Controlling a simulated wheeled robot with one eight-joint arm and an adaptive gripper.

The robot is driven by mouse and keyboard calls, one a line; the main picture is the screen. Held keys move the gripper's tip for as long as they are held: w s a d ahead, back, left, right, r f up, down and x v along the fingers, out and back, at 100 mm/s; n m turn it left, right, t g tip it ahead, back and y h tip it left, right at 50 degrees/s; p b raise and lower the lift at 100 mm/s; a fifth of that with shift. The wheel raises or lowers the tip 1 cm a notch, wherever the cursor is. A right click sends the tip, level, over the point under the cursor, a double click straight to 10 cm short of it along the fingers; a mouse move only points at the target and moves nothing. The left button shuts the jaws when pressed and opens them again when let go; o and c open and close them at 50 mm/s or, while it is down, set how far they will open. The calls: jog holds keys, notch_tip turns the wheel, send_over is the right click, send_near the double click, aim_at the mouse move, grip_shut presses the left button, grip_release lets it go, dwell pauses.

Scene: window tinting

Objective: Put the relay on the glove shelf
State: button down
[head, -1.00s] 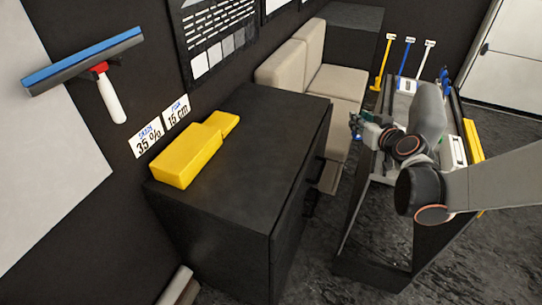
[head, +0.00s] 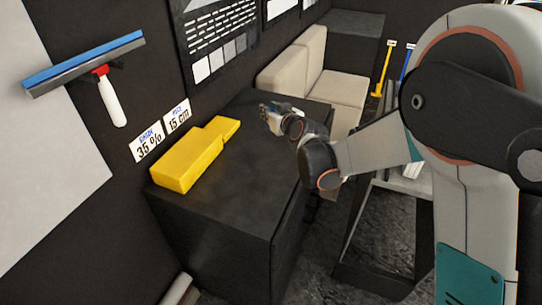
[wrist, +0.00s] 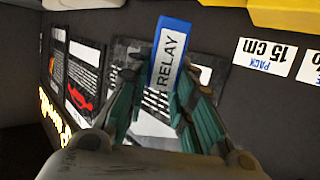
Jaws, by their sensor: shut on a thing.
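The relay (wrist: 170,55) is a blue block with a white label reading RELAY. My gripper (wrist: 158,95) is shut on it, with a finger on either side, in the wrist view. In the head view my gripper (head: 272,113) shows small over the far part of the black cabinet top (head: 235,195), and the relay is too small there to make out clearly. I cannot tell whether the relay touches anything but the fingers. No shelf marked for gloves can be read in either view.
A yellow block-shaped object (head: 185,162) lies along the wall side of the cabinet top. A blue-edged squeegee (head: 100,75) hangs on the wall. Beige seats (head: 335,85) stand behind. The near part of the cabinet top is clear.

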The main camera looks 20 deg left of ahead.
notch_tip(320, 180, down, 16)
jog(key=b, duration=0.4)
jog(key=shift+r+b, duration=0.1)
jog(key=shift+b, duration=0.25)
jog(key=c, duration=1.4)
grip_release()
